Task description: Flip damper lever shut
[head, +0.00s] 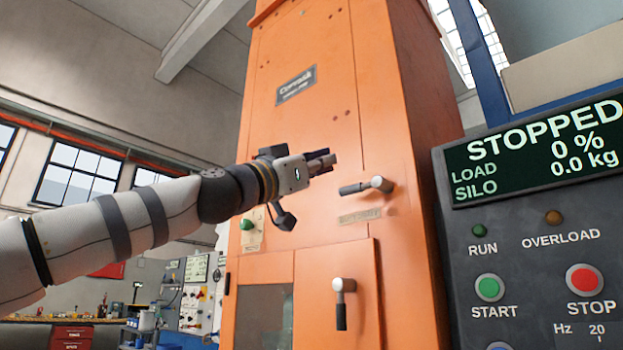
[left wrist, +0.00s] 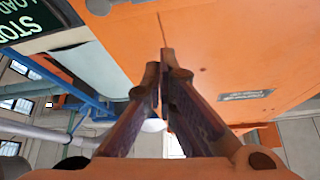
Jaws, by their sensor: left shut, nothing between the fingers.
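An upper lever (head: 368,187) with a dark grip and pale pivot is on the front of the orange elevator casing (head: 315,130). Its grip points left, almost level. A small label plate (head: 359,215) below it is too blurred to read; I take this as the damper lever. My left gripper (head: 326,161) is shut and empty, above and left of that lever, apart from it in the picture. In the left wrist view its fingers (left wrist: 166,60) meet in front of orange casing. A grey part at that view's top edge may be a lever. My right gripper is not in view.
A second lever (head: 342,303) hangs straight down on a lower hatch. A green button (head: 247,224) sits left on the casing. The control panel (head: 535,220) at right reads STOPPED, 0 %, 0.0 kg. A workbench (head: 60,320) stands far back left.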

